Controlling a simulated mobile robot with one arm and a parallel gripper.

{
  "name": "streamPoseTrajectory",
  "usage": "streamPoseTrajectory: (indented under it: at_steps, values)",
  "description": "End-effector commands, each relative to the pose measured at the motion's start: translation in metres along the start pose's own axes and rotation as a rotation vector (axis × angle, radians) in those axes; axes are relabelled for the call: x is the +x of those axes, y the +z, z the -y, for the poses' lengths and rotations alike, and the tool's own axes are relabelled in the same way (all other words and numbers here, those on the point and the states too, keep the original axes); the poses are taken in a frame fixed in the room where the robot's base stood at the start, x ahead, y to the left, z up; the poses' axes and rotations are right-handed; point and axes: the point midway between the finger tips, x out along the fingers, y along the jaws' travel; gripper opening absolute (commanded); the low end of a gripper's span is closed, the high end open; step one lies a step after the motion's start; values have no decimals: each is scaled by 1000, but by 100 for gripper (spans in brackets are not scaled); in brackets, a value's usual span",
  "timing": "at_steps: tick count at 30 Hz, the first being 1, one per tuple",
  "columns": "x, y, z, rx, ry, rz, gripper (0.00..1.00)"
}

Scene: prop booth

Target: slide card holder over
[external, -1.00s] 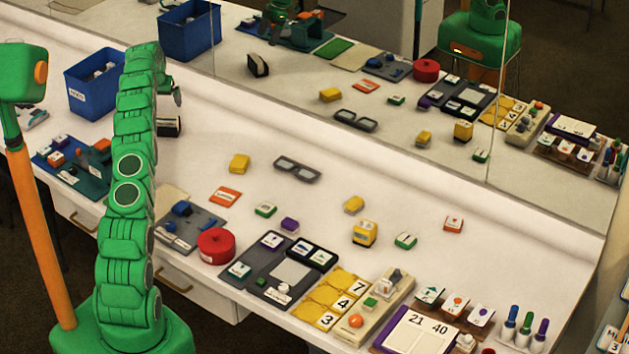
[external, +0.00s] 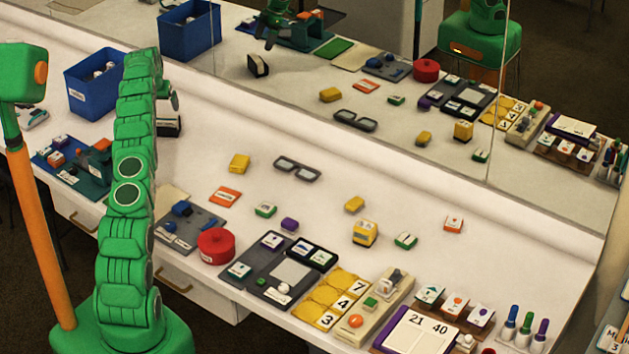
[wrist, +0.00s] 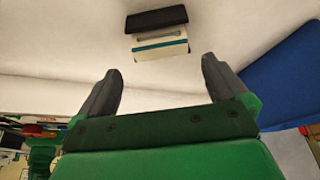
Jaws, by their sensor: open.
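The card holder (external: 170,131) is a small dark piece with pale cards, standing on the white table behind my arm; the arm hides part of it in the external view. In the wrist view the black holder (wrist: 156,20) shows at the top centre, with white cards edged in teal beside it. My gripper (wrist: 162,70) is open, its two dark fingers apart with nothing between them. The holder lies beyond the fingertips, roughly centred on the gap and apart from them. In the external view the gripper is mostly hidden behind my arm.
A blue bin (external: 95,85) stands left of the holder; its blue side (wrist: 285,75) is close to the right finger in the wrist view. A mirror (external: 400,60) runs along the back. A yellow block (external: 239,163) and dark glasses (external: 297,169) lie to the right. Table between is clear.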

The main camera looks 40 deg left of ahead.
Motion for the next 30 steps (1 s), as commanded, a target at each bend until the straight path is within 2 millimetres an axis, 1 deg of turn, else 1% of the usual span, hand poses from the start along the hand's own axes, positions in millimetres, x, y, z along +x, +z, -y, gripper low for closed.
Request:
streamPoseTrajectory:
  at_steps: [14, 19, 24, 30]
  values:
    - [40, 1, 0, 0, -1, 1, 100]
    - [48, -2, 1, 1, -2, -4, 100]
    - [59, 0, 0, 1, -1, -2, 100]
    - [62, -1, 0, 1, 0, -2, 100]
